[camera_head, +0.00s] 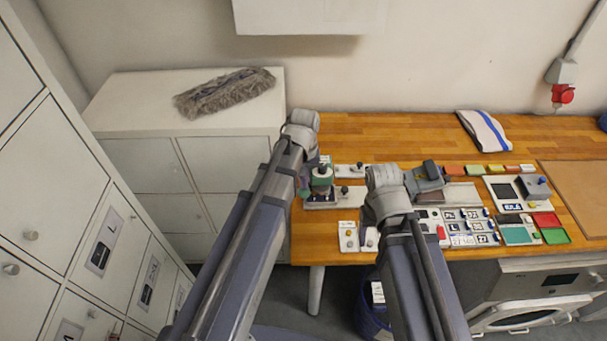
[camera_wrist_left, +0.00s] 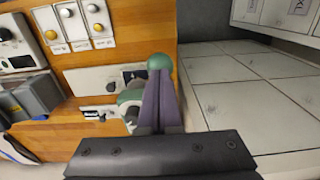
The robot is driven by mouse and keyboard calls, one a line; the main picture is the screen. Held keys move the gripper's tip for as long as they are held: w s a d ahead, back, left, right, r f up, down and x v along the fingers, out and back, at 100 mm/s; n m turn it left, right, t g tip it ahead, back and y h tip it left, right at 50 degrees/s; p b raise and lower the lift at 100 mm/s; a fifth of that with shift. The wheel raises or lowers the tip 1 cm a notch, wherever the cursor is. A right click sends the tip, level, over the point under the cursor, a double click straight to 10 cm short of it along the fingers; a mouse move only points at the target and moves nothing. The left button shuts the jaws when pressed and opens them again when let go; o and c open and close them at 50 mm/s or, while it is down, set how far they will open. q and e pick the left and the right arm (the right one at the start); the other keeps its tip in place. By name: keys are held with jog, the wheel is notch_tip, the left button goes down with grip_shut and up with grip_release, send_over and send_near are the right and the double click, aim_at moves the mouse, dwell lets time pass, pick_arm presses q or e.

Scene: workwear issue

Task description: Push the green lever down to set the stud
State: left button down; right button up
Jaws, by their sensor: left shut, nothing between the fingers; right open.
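The green press (camera_head: 321,176) stands near the left end of the wooden bench, on a pale base plate. In the left wrist view, its lever's round green knob (camera_wrist_left: 160,61) is right at the tips of my left gripper (camera_wrist_left: 160,75). I cannot tell whether they touch. The left gripper's purple fingers are closed together with nothing between them; in the head view they are mostly hidden behind my arm, beside the press. The green press body (camera_wrist_left: 131,98) is partly hidden by the fingers. My right gripper (camera_head: 438,174) is open over the bench, right of the press.
Button plates (camera_head: 348,236) lie at the bench's front edge. Small labelled trays (camera_head: 469,226), a dark-screened device (camera_head: 505,191) and coloured pads (camera_head: 545,222) lie right. A striped cloth (camera_head: 484,131) lies at the back.

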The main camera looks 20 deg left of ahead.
aim_at(304, 192)
pick_arm(q)
jog(key=shift+s+d+f+b, duration=0.1)
jog(key=shift+s+f+b, duration=0.15)
jog(key=shift+f+b, duration=0.65)
jog(key=shift+f, duration=0.15)
jog(key=shift+s+f+b, duration=0.15)
jog(key=shift+f+b, duration=0.75)
dwell(0.3)
jog(key=shift+r+p, duration=0.8)
notch_tip(304, 192, up, 12)
jog(key=p, duration=1.1)
jog(key=shift+f, duration=0.25)
